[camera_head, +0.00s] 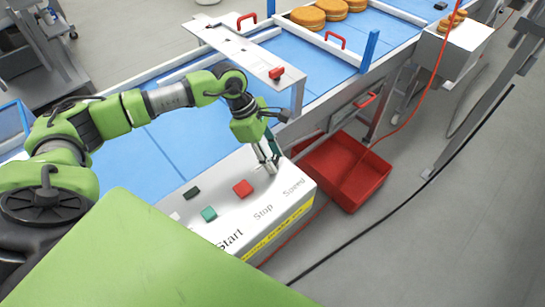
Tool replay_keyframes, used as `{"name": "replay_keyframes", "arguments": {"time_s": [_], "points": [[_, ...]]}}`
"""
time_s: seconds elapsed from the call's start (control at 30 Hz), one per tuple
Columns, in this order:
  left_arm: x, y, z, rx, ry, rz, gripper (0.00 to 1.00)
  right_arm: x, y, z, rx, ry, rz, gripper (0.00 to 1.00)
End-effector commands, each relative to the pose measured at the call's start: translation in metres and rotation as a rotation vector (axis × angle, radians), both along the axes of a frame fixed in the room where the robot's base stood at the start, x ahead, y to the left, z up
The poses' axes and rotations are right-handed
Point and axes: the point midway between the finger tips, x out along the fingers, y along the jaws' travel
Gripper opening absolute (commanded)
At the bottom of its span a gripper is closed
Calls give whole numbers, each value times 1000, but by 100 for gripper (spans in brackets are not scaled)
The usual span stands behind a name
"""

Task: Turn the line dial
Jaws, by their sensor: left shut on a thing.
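A white control box (232,218) stands in front of the blue conveyor, with the printed words Start, Stop and Speed on its top. My left gripper (271,168) points down at the Speed end of the box. Its fingers are shut on the dial there, which they mostly hide. I cannot tell which way the dial is turned. A red button (243,188) lies by Stop, a green button (209,214) by Start, and a small black switch (191,193) behind them. My right gripper is not in view.
The blue conveyor (190,140) runs behind the box, with a white bridge plate (232,48) across it and round filled buns (307,17) on it. A red crate (345,172) sits on the floor to the right. Cables (353,232) cross the grey floor.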

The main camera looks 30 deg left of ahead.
Motion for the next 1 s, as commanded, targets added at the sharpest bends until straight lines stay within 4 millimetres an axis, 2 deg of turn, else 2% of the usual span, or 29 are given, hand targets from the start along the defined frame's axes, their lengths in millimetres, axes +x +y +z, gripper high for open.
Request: {"name": "replay_keyframes", "arguments": {"time_s": [0.4,0.8,1.0], "points": [[-2,-1,-6,0,-4,314,12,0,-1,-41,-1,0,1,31],[-2,-2,-5,-2,-7,681,12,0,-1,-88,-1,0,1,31],[-2,-3,-3,-1,-5,826,12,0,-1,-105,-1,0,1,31]]}}
